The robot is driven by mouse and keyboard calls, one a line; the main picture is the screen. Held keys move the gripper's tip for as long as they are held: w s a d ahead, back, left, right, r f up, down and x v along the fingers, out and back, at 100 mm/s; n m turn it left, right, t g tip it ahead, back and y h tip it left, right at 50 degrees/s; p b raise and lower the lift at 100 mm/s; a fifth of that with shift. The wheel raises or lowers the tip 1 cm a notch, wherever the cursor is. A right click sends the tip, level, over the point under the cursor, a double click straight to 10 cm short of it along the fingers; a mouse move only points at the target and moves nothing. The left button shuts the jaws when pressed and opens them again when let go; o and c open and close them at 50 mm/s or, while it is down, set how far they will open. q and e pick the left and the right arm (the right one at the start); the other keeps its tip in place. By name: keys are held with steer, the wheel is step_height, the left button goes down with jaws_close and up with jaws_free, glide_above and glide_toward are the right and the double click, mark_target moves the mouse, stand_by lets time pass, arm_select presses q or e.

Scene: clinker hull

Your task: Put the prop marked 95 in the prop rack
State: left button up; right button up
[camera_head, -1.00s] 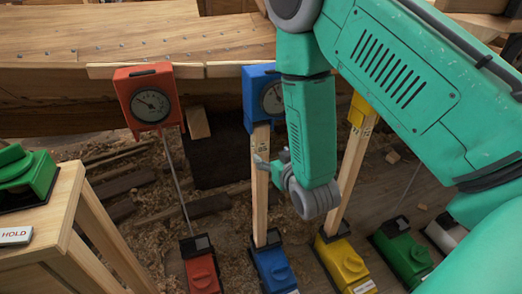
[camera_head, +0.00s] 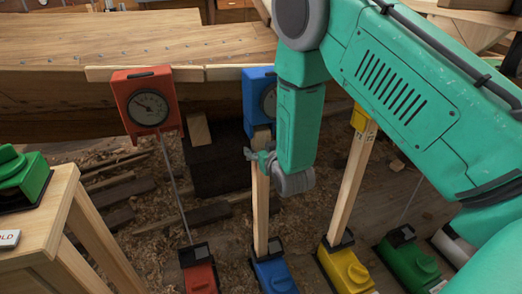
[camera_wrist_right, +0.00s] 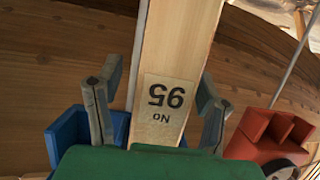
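The prop marked 95 is a pale wooden post (camera_head: 260,215) standing nearly upright between a blue gauge box (camera_head: 257,98) and a blue foot (camera_head: 272,272). Its label, "No 95", reads upside down on the post in the right wrist view (camera_wrist_right: 172,60). My right gripper (camera_head: 262,157) is at the upper part of this post, just below the blue box. In the wrist view its two grey fingers (camera_wrist_right: 158,105) are apart, one on each side of the post, with a visible gap on the left. My left gripper is not in view. I cannot make out the prop rack.
A red gauge box (camera_head: 148,100) with a thin rod and red foot (camera_head: 200,278) stands to the left. A second wooden post (camera_head: 352,185) on a yellow foot (camera_head: 345,268) stands to the right. A wooden stand (camera_head: 45,225) carries a green device (camera_head: 22,178). The planked hull (camera_head: 60,100) lies behind.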

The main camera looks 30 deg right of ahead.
steer(key=shift+a, duration=0.15)
jaws_close()
steer(key=shift+w+a+r, duration=0.1)
steer(key=shift+r, duration=0.05)
steer(key=shift+r+p, duration=0.45)
steer(key=shift+p, duration=0.05)
steer(key=s+a+p, duration=0.1)
steer(key=s, duration=0.7)
steer(key=shift+a+p, duration=0.35)
stand_by(0.7)
stand_by(0.4)
